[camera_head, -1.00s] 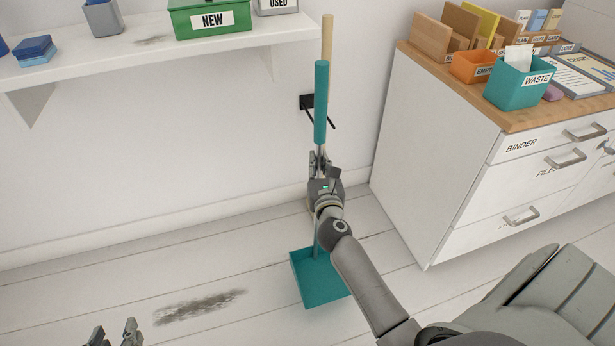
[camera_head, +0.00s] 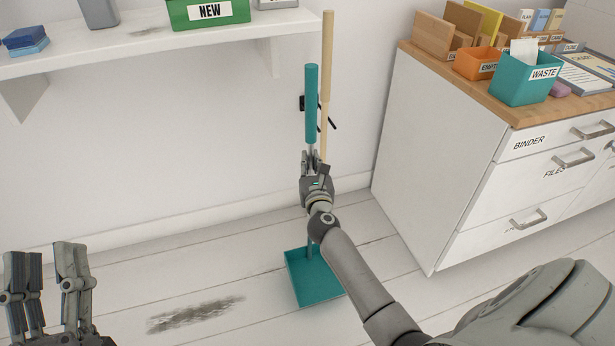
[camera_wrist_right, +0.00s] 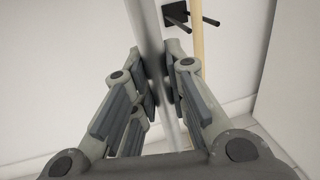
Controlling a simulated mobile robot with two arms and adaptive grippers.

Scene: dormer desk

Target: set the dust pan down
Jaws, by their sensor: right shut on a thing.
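The dust pan (camera_head: 318,284) is teal, with a flat tray low at the floor and a long upright handle (camera_head: 311,104) with a teal grip. My right gripper (camera_head: 313,160) is shut on the handle's grey shaft, below the teal grip. The shaft also shows between the fingers in the right wrist view (camera_wrist_right: 152,40). I cannot tell whether the tray touches the floor. My left gripper (camera_head: 48,275) is open and empty at the lower left, apart from the dust pan.
A wooden pole (camera_head: 327,80) stands at a black wall holder (camera_head: 304,103) just behind the handle. A white cabinet (camera_head: 430,150) stands to the right, and a white shelf (camera_head: 140,45) is at upper left. A dark smudge (camera_head: 195,314) marks the floor left of the pan.

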